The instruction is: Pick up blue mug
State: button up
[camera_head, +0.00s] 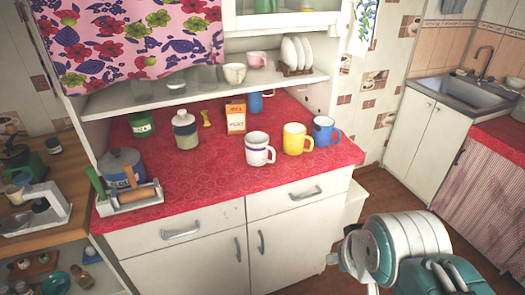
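A blue mug (323,132) stands upright near the right end of the red-covered counter (215,180), its handle to the right. A second blue mug (255,103) stands farther back, partly hidden behind an orange and white box. My gripper (345,259) is at the lower right, in front of the cabinet and apart from both mugs. It is seen from behind and mostly hidden by my arm, so its fingers cannot be made out.
A yellow mug (296,139) stands just left of the nearer blue mug, with a white mug (258,149) beyond it. A shelf (205,84) overhangs the counter's back.

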aim_at(323, 128)
jog(key=i+l+u, duration=0.1)
jog(key=u, duration=0.45)
jog(key=i+l+u, duration=0.25)
jog(key=l, duration=0.3)
jog(key=l+u, duration=0.25)
jog(key=l, duration=0.35)
jog(key=i+l+u, duration=0.1)
jog(key=l+u, duration=0.15)
jog(key=l, duration=1.15)
jog(key=i+l, duration=0.15)
jog(key=l, duration=0.65)
jog(key=u, duration=0.05)
